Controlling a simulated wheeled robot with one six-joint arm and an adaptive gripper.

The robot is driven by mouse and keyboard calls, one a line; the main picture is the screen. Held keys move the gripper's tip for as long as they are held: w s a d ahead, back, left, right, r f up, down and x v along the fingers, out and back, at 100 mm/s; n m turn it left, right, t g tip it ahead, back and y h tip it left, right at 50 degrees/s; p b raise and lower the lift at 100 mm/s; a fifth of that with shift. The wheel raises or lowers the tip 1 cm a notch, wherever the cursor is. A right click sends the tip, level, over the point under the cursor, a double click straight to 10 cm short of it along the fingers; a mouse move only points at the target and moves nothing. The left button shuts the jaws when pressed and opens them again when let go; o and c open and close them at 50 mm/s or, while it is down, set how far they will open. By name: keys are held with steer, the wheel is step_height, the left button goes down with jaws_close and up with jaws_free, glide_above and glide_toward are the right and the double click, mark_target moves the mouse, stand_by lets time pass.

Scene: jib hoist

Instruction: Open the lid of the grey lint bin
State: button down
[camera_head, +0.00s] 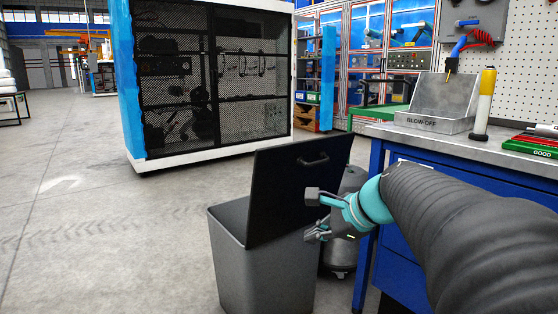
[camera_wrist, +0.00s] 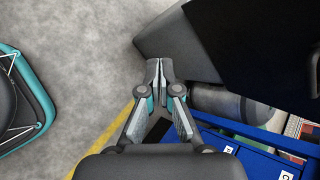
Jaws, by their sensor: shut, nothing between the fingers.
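The grey lint bin (camera_head: 262,268) stands on the floor in front of the bench in the head view. Its dark lid (camera_head: 295,190) is raised, standing steeply tilted, with a handle (camera_head: 313,161) near its upper edge. Part of the bin's open top shows at the left of the lid. My gripper (camera_head: 318,237) is shut and empty, beside the right side of the bin and in front of the lid's lower right. In the wrist view the shut fingertips (camera_wrist: 160,62) are close to the bin (camera_wrist: 178,42); contact cannot be told. The lid (camera_wrist: 260,45) fills the upper right there.
A blue workbench (camera_head: 450,170) stands right of the bin, with a blow-off tray (camera_head: 436,105) on top. A grey tank (camera_head: 341,258) is behind my gripper, beside the bench. A mesh-fronted cabinet (camera_head: 215,80) stands behind. The floor at left is clear.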

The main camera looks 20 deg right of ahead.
steer(key=w+d+r+m+t, duration=0.2)
steer(key=w+d+r+m, duration=0.15)
steer(key=d, duration=0.25)
steer(key=w+d+r+m+t+p, duration=0.1)
steer(key=w+d+r+m, duration=0.1)
steer(key=d+m, duration=0.25)
steer(key=w+d+r+m+t, duration=0.2)
steer(key=d+r+m, duration=0.15)
steer(key=d, duration=0.25)
steer(key=r+x, duration=0.2)
steer(key=x, duration=1)
steer(key=shift+w+a+b, duration=0.35)
steer(key=shift+w+b, duration=0.1)
steer(key=shift+w, duration=0.35)
steer(key=shift+r, duration=0.2)
